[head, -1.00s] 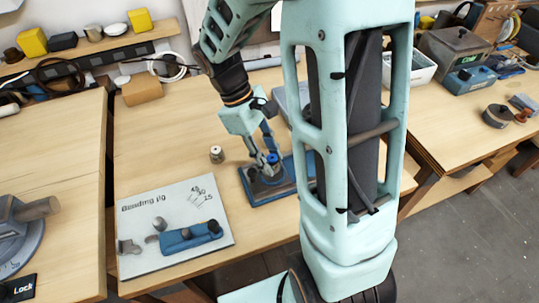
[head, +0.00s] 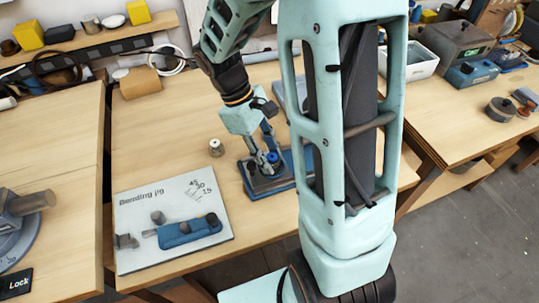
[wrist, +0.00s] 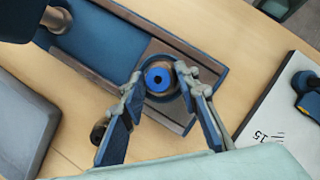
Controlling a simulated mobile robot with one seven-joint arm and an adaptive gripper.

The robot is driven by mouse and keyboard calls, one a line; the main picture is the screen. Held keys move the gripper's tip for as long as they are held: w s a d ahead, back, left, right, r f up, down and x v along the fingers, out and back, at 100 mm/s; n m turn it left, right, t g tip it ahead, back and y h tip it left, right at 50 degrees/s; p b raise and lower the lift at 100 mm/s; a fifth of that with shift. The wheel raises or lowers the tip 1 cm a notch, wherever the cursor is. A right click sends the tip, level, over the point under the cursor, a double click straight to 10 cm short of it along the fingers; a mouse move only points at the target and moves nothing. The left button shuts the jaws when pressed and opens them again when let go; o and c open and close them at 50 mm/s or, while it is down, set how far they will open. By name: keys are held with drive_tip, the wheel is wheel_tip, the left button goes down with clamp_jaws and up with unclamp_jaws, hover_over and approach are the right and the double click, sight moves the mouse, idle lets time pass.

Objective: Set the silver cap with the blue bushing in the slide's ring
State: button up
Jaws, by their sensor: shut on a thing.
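The silver cap with the blue bushing (wrist: 158,79) is between my gripper's fingertips, the blue collar facing up with a dark hole in its middle. The blue bushing also shows in the head view (head: 272,157). My gripper (wrist: 155,82) is shut on the cap, over the dark plate of the slide (wrist: 207,68). The slide (head: 250,187) lies on the bench, with my gripper over its left part.
A small silver part (head: 216,147) stands on the bench left of the slide. The bending jig board (head: 140,202) with a blue block (head: 190,233) lies in front left. A grey tray (wrist: 18,122) is beside the slide. The bench between jig and back shelf is mostly clear.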

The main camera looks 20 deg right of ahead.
drive_tip(key=shift+f, duration=0.15)
drive_tip(key=o, duration=1.3)
drive_tip(key=v, duration=1.2)
drive_tip(key=p+v, duration=0.8)
drive_tip(key=shift+s+d+r, duration=0.25)
drive_tip(key=shift+r, duration=0.35)
